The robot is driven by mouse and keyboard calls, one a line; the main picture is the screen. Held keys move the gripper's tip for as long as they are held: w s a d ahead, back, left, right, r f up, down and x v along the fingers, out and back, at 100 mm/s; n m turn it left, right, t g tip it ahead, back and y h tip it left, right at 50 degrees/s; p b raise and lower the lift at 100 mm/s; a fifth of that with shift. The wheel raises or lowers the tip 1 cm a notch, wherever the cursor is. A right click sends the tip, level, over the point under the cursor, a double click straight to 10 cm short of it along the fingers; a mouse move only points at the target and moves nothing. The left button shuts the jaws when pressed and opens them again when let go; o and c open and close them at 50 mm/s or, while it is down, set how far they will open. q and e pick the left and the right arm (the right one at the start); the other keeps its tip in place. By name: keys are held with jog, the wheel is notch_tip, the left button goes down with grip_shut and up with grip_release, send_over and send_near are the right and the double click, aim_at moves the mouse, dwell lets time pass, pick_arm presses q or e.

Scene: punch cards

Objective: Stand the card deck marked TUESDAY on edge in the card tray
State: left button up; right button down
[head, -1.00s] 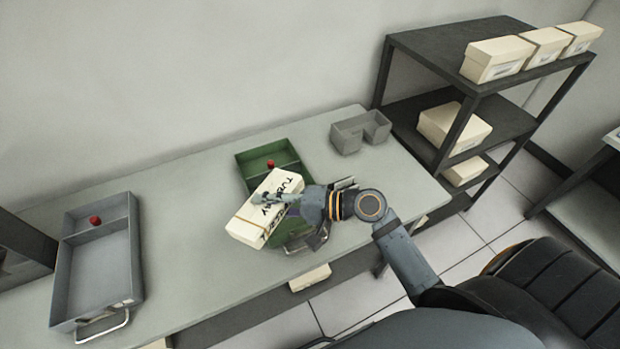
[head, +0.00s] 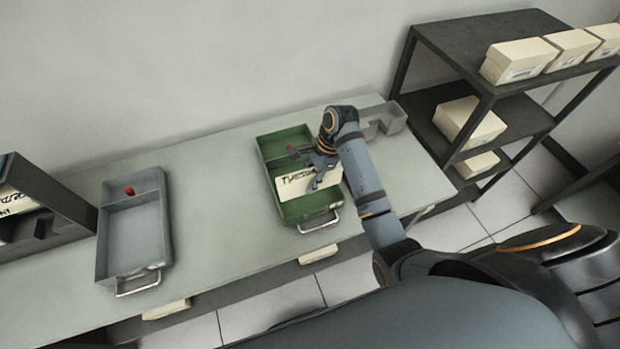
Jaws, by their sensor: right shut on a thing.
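The cream card deck marked TUESDAY (head: 292,187) is at the green tray (head: 271,151), across its front compartment, with its lettered face toward me. I cannot tell whether its lower edge touches the tray floor. My right gripper (head: 320,177) is shut on the deck's right part, and its fingers hide the last letters. My left gripper is not in view.
A small grey bin (head: 393,117) stands behind my right arm. A dark shelf unit (head: 470,50) with cream boxes (head: 520,60) is at the right. A dark rack (head: 55,190) with a lettered cream object is at the left edge. The table between the trays is clear.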

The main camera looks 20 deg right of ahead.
jog(key=shift+w, duration=0.1)
send_over(306, 205)
jog(key=d, duration=0.1)
jog(key=shift+d+f+b, duration=0.2)
jog(key=shift+f+b, duration=0.1)
jog(key=shift+f, duration=2.15)
jog(key=shift+f+b, duration=0.5)
jog(key=shift+f, duration=1.85)
jog(key=c, duration=1)
grip_release()
jog(key=v, duration=1.2)
